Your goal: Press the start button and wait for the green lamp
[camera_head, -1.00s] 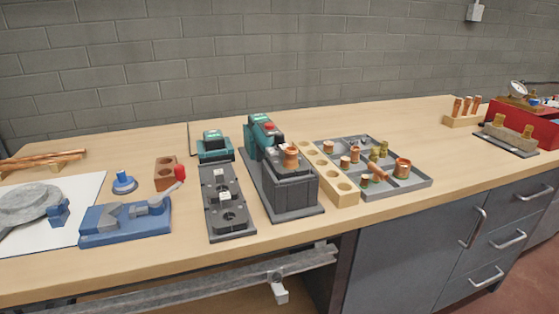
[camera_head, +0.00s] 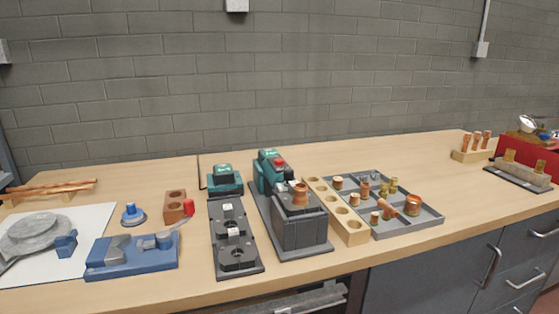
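A dark grey machine (camera_head: 300,236) with a teal head stands mid-bench. A red knob or button (camera_head: 280,163) shows on the head, and a copper fitting (camera_head: 300,194) sits on the machine's top. To its left a smaller teal box (camera_head: 225,180) stands behind a dark grey fixture plate (camera_head: 240,257) with pale parts on it. I cannot make out which part is the start button. No lit green lamp can be made out. Neither of my grippers is in view.
A wooden block with holes (camera_head: 349,226) and a grey tray (camera_head: 425,225) of copper and brass fittings lie right of the machine. A blue fixture (camera_head: 130,262) with a red-tipped lever is at left. The bench front edge is clear; a grey wall stands behind.

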